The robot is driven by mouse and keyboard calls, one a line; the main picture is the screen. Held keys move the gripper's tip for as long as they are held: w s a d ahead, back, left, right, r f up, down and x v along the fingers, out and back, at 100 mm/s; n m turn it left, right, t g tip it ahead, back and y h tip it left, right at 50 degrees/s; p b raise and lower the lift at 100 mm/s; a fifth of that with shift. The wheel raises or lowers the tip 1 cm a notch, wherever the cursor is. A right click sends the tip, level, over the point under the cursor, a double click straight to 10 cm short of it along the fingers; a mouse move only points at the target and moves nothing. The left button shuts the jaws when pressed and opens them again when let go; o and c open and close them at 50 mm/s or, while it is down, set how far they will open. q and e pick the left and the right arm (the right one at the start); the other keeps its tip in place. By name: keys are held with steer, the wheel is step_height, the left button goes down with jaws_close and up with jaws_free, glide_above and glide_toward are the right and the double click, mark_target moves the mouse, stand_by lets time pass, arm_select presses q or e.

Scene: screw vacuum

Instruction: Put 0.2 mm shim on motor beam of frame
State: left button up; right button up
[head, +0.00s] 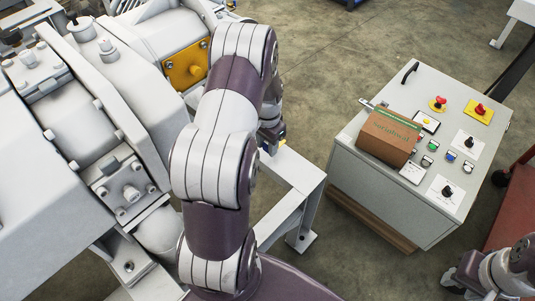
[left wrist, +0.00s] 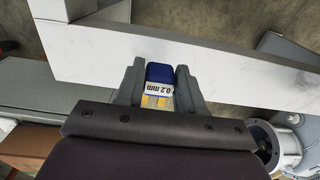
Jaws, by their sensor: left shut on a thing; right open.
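The shim (left wrist: 159,75) shows in the left wrist view as a small piece with a blue end and a white label reading 0.2 mm. My left gripper (left wrist: 156,80) is shut on it, one grey finger on each side. The white frame beam (left wrist: 215,68) lies just beyond the fingertips; I cannot tell whether the shim touches it. In the head view my left gripper (head: 271,138) is mostly hidden by my arm, over the far end of the beam (head: 292,168). My right gripper (head: 462,285) is at the lower right edge, partly cut off, open and away from the frame.
Large grey machinery (head: 80,150) with a yellow plate (head: 186,68) fills the left. A control cabinet (head: 360,185) with buttons stands at right, a brown carton (head: 388,137) on top. A red surface (head: 515,205) is at the right edge. Open floor (head: 340,60) lies behind.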

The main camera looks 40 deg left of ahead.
mark_target(267, 151)
arm_select(q)
step_height(267, 151, down, 4)
steer(key=shift+r+b, duration=0.15)
steer(key=shift+b, duration=0.65)
steer(key=shift+r, duration=0.1)
steer(key=o, duration=1)
steer(key=shift+o, duration=0.2)
